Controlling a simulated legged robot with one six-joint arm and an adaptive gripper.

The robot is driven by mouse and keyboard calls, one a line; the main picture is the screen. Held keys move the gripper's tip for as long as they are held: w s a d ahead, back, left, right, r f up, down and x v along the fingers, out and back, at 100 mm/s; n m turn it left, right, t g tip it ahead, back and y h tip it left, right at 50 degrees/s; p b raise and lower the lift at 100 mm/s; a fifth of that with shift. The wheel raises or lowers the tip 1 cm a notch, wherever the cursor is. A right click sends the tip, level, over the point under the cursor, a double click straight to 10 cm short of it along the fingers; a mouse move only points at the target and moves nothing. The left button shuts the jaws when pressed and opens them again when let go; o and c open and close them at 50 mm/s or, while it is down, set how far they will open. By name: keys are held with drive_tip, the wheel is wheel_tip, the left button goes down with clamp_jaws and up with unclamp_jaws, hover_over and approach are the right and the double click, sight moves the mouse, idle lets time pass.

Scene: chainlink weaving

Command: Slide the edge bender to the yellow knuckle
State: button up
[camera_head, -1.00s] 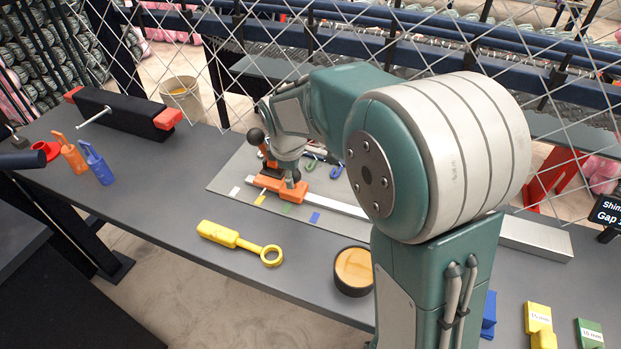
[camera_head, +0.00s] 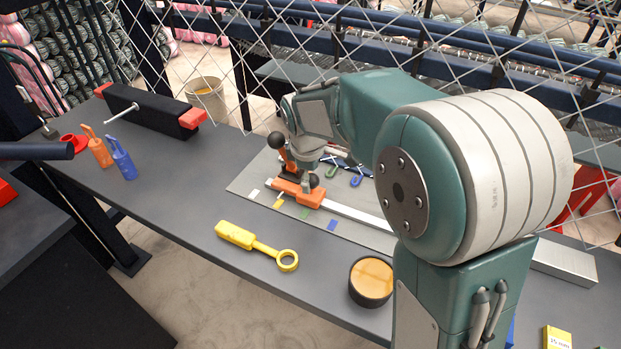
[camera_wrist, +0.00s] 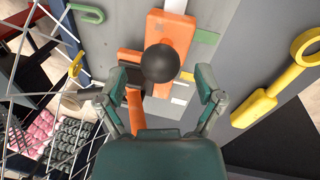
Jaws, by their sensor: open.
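The edge bender is an orange block (camera_head: 299,193) with black ball knobs, sitting on a pale rail on a grey plate. In the head view it lies beside the yellow and green marks. In the wrist view its orange body (camera_wrist: 176,32) and a black ball knob (camera_wrist: 160,63) show. My gripper (camera_wrist: 162,84) is open, its fingers on either side of the knob and apart from it. A small yellow hook, apparently the yellow knuckle (camera_wrist: 75,65), shows at the plate's left edge in the wrist view. I cannot make it out in the head view.
Green (camera_head: 332,172) and blue (camera_head: 356,181) hooks stand at the plate's far edge, near the chainlink mesh. A yellow ring-ended tool (camera_head: 255,243) and a round black tin (camera_head: 371,282) lie in front. The rail runs clear to the right of the bender until my arm hides it.

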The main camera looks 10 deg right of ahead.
wheel_tip(320, 180, up, 10)
drive_tip(key=s+a, duration=0.1)
drive_tip(key=shift+s, duration=0.35)
drive_tip(key=shift+r, duration=0.1)
drive_tip(key=s+d+m+t, duration=0.1)
drive_tip(key=s+d+m, duration=0.2)
drive_tip(key=s+m, duration=0.3)
drive_tip(key=s+d+f+m+t+y, duration=0.1)
drive_tip(key=s+d+m, duration=0.3)
drive_tip(key=s, duration=1.3)
drive_tip(key=m+t, duration=0.1)
drive_tip(key=m, duration=0.2)
drive_tip(key=shift+t, duration=0.3)
